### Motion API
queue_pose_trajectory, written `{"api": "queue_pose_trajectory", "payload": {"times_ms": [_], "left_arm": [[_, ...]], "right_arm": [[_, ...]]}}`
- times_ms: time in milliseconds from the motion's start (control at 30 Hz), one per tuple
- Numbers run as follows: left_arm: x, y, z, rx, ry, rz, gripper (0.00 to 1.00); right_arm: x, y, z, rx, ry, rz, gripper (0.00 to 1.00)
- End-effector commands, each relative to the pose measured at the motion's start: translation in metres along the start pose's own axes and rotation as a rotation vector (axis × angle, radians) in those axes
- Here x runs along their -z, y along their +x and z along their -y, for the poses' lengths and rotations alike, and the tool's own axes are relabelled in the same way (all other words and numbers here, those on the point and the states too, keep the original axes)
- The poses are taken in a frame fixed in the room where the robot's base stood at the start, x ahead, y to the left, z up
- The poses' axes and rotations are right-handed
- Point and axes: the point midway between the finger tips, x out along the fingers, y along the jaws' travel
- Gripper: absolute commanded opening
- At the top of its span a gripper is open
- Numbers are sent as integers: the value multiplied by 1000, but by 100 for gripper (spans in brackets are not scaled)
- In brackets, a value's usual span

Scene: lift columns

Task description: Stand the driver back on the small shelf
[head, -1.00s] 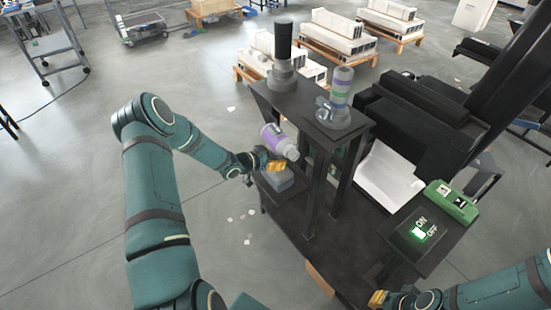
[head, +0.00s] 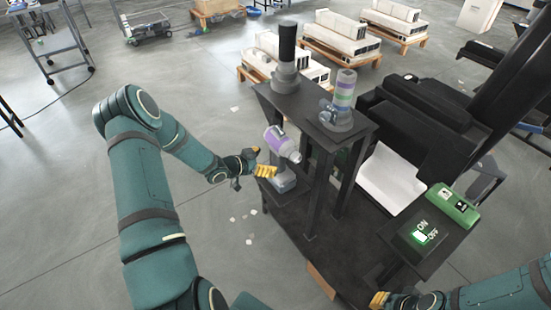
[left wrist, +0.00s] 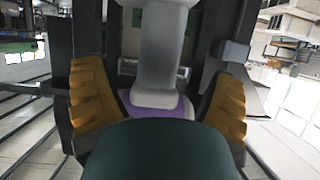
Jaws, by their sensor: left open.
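The driver (head: 276,138), with a purple and grey body and a grey battery foot, stands upright with its foot on the small dark shelf (head: 267,194) on the left of the black frame. My left gripper (head: 264,171) is open just left of the driver's handle. In the left wrist view the yellow fingers stand apart, with the driver's grey handle (left wrist: 163,50) showing between and beyond them, and its purple part below. My right gripper (head: 379,299) is at the bottom edge, mostly cut off; its finger opening is unclear.
A panel with a lit ON/OFF switch (head: 420,236) and a green box (head: 453,205) stand at the right. Floor left of the frame is mostly clear.

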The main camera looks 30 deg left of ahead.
Motion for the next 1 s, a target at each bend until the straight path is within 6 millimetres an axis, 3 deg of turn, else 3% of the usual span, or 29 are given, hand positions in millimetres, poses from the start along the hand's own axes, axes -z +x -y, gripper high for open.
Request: {"api": "queue_pose_trajectory", "payload": {"times_ms": [100,300,533,667,767,900,1000], "left_arm": [[1,-26,1,2,0,1,86],[1,-53,0,1,1,0,86],[0,-62,-1,-1,-1,0,86],[3,-49,-14,-6,-37,13,86],[5,-25,-48,-15,-123,60,86],[0,8,-124,-32,-296,209,86],[-12,14,-187,-42,-412,359,86]], "right_arm": [[0,-5,2,0,0,2,0],[-1,-9,3,0,1,4,0],[-1,-9,4,0,1,5,0],[-1,-9,3,0,1,6,0],[-1,-9,4,0,1,5,0],[-1,-9,3,0,1,5,0],[-1,-9,3,0,1,5,0]]}}
